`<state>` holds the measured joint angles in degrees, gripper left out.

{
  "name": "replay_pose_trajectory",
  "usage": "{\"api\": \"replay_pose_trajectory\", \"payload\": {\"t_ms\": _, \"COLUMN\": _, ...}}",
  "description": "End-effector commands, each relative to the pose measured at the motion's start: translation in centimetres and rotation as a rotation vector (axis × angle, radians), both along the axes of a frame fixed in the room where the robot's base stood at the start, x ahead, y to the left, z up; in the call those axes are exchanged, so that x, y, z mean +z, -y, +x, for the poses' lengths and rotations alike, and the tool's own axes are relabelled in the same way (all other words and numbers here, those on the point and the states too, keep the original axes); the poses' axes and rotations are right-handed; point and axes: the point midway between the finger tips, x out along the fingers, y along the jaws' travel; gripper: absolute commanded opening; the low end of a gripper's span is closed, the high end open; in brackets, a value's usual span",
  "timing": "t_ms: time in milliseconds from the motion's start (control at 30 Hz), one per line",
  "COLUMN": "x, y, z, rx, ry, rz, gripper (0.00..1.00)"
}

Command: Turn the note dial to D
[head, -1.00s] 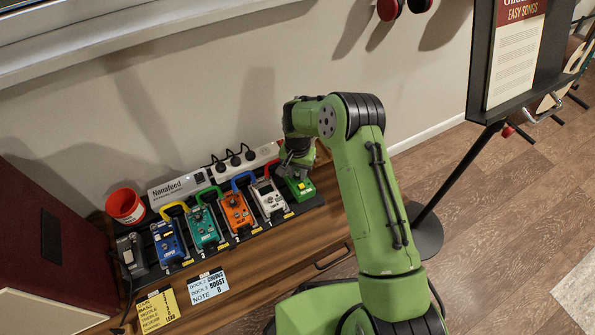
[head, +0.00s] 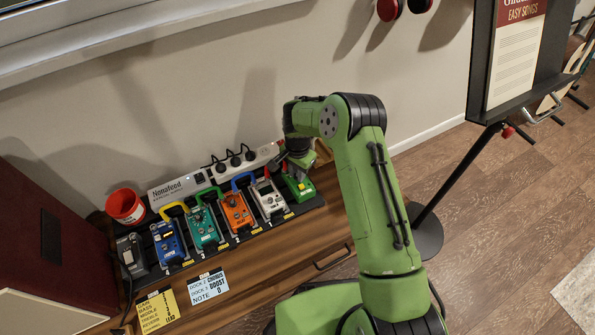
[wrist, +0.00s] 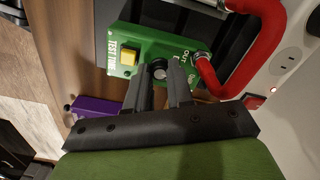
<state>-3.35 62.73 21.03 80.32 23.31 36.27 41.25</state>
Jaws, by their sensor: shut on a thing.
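A green box (head: 304,190) with a yellow button stands at the right end of the pedal row on the wooden cabinet. The wrist view shows the box (wrist: 185,47) close up, with white lettering and a red cable plugged into its side. A small round dark dial with a pale top (wrist: 159,71) sits on the box beside the yellow button (wrist: 128,57). My gripper (wrist: 160,66) is shut on this dial, one finger on each side. In the head view my gripper (head: 293,175) is over the box. The dial's markings and pointer cannot be read.
Several coloured pedals, including an orange one (head: 237,211) and a white one (head: 268,199), stand left of the box. A white power strip (head: 213,175) lies behind them. A red cup (head: 126,207) stands left. A blue note card (head: 208,286) is on the cabinet's front.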

Motion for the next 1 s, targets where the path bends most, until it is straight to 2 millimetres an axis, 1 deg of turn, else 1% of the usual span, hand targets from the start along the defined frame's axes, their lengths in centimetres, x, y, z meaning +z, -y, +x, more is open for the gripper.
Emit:
{"api": "replay_pose_trajectory", "payload": {"t_ms": 200, "x": 0.04, "y": -0.02, "z": 0.04, "rx": -0.112, "ry": 0.001, "rz": 0.001, "gripper": 0.0}}
{"api": "replay_pose_trajectory", "payload": {"t_ms": 333, "x": 0.05, "y": 0.0, "z": 0.05, "rx": -0.152, "ry": 0.001, "rz": 0.0, "gripper": 0.0}}
{"api": "replay_pose_trajectory", "payload": {"t_ms": 867, "x": 0.06, "y": 0.0, "z": 0.07, "rx": -0.178, "ry": 0.002, "rz": 0.001, "gripper": 0.0}}
{"api": "replay_pose_trajectory", "payload": {"t_ms": 900, "x": 0.06, "y": 0.0, "z": 0.07, "rx": -0.178, "ry": 0.003, "rz": 0.0, "gripper": 0.28}}
{"api": "replay_pose_trajectory", "payload": {"t_ms": 933, "x": 0.06, "y": 0.0, "z": 0.07, "rx": -0.178, "ry": 0.002, "rz": 0.001, "gripper": 0.32}}
{"api": "replay_pose_trajectory", "payload": {"t_ms": 1000, "x": 0.05, "y": 0.0, "z": 0.06, "rx": -0.178, "ry": 0.002, "rz": 0.001, "gripper": 0.32}}
